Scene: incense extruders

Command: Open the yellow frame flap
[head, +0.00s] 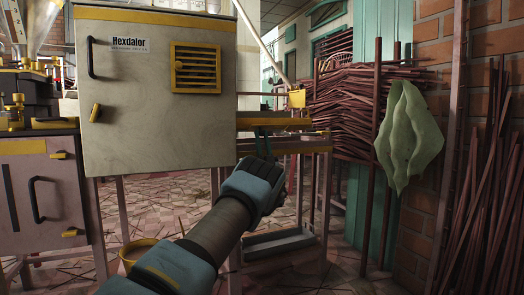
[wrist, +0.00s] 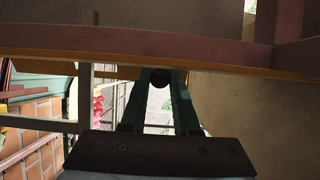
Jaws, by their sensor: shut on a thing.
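A yellow-edged frame (head: 275,121) juts out to the right of the large cream machine box, at the box's lower side. I take its yellow part to be the flap; how far it is open cannot be told. My gripper (head: 263,136) reaches up to this frame from below, with its teal fingers just under the yellow edge. In the wrist view, the fingertips (wrist: 160,80) close on a dark round handle (wrist: 160,77) under a brown, yellow-edged beam (wrist: 150,50). The handle's link to the flap is hidden.
The cream box (head: 155,125), labelled Hexdalor, stands left of my gripper with a dark handle and a yellow vent. A grey tray (head: 280,243) sits low on the stand beneath. Stacked sticks (head: 360,105) and a green cloth-like sheet (head: 408,135) are at the right.

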